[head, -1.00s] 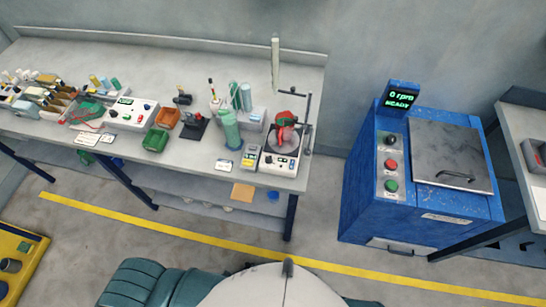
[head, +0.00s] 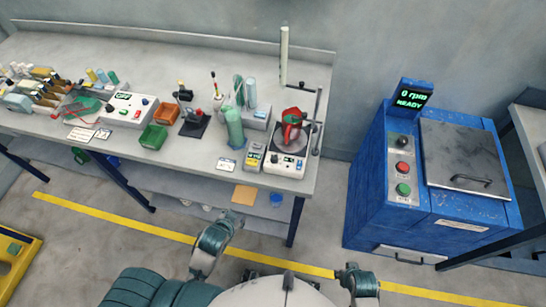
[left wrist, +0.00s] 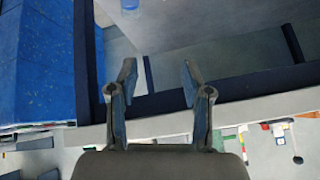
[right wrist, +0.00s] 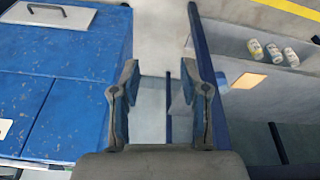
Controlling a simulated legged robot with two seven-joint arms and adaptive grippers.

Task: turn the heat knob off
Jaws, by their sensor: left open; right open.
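A white hotplate (head: 286,162) stands at the bench's front right corner with a red item (head: 292,125) on top. Small controls show on its front panel; which is the heat knob, and its setting, are too small to tell. My left gripper (left wrist: 158,72) is open and empty in the left wrist view. My right gripper (right wrist: 159,72) is open and empty in the right wrist view. In the head view parts of both my arms show low in front of the bench, well apart from the hotplate; the fingertips cannot be made out there.
A green bottle (head: 234,128) and a small yellow-grey meter (head: 253,157) stand left of the hotplate. A metal stand rod (head: 318,120) rises at its right. A blue machine (head: 382,215) reading "0 rpm READY" stands right of the bench, across a floor gap.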

